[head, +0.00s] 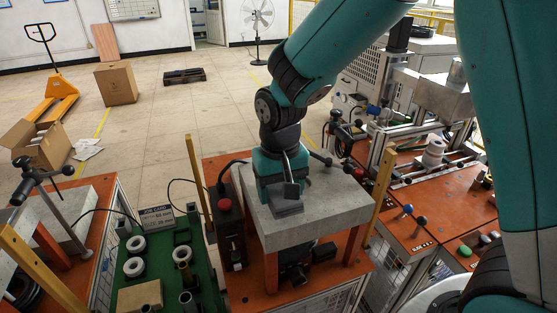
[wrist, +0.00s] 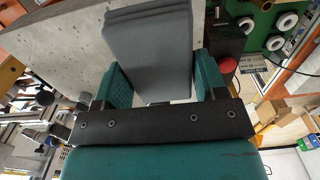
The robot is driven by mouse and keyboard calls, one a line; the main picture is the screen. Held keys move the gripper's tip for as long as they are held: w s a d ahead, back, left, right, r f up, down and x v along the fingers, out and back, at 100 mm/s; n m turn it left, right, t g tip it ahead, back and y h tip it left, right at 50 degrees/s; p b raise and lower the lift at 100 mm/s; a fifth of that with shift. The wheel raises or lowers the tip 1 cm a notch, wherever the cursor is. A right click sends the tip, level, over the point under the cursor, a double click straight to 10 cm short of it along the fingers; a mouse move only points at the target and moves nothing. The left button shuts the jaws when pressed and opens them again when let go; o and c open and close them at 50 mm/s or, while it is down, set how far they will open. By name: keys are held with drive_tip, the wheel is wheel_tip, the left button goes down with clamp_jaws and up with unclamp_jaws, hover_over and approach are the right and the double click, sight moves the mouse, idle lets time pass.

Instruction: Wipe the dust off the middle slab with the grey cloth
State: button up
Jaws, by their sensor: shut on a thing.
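The middle slab (head: 335,205) is a mottled grey block on orange supports in the centre of the head view. It also shows at the upper left of the wrist view (wrist: 62,40). My gripper (head: 284,185) points down over the slab's left front part. It is shut on the grey cloth (head: 288,209), a folded pad that also shows between the green fingers in the wrist view (wrist: 150,50). The cloth is at or just above the slab top; I cannot tell whether it touches. Dust cannot be made out from the slab's mottling, and my arm hides part of the top.
A red button (head: 225,205) on a dark box stands close left of the slab. A green board (head: 160,262) with white rings lies further left. Yellow posts (head: 380,185) flank the slab. Another slab (head: 62,220) with a clamp is at far left. Machinery (head: 432,150) stands right.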

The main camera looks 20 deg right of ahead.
drive_tip(key=shift+r+p, duration=1.9)
drive_tip(key=shift+r, duration=0.65)
